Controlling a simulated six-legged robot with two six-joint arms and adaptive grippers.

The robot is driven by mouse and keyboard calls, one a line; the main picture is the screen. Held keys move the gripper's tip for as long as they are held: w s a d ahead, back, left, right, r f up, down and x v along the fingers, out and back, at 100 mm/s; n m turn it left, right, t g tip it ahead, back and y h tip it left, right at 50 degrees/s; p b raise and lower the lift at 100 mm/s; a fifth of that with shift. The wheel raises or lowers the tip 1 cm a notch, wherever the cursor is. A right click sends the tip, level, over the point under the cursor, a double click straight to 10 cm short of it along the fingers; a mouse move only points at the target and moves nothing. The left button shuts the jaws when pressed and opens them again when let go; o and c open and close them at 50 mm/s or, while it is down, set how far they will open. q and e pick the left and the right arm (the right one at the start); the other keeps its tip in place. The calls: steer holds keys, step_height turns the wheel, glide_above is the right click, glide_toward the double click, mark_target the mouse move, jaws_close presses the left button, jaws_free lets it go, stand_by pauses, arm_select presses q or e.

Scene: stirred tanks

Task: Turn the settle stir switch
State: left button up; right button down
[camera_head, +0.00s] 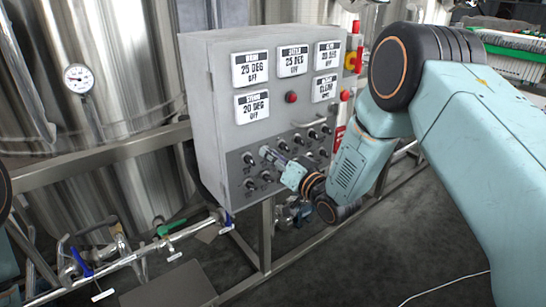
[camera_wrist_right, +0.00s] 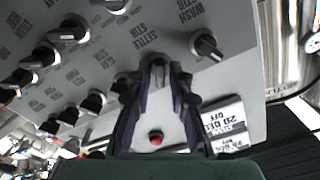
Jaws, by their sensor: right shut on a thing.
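The grey control box (camera_head: 217,80) stands in the middle of the head view, with rows of black knobs on its lower front panel. My right gripper (camera_head: 268,153) is at the left part of these rows. In the right wrist view, the picture is rotated and my right gripper (camera_wrist_right: 160,76) is shut on a knob at the label reading SETTLE STIR (camera_wrist_right: 146,36). The fingers sit on both sides of this settle stir switch (camera_wrist_right: 158,64) and hide most of it, so its pointing direction cannot be told. My left gripper is not in view.
Neighbouring knobs sit close by, one at a WASH label (camera_wrist_right: 207,46) and several on the other side. Display plates (camera_head: 252,107) and a red button (camera_head: 291,97) are above the knobs. Steel tanks (camera_head: 110,70) and pipes with valves (camera_head: 130,258) are at the left.

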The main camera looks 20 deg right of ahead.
steer(key=c, duration=1.5)
jaws_free()
steer(key=shift+s+f, duration=0.15)
steer(key=shift+f, duration=0.2)
steer(key=shift+c, duration=0.2)
steer(key=shift+o, duration=0.5)
steer(key=shift+r, duration=0.2)
steer(key=v, duration=1.2)
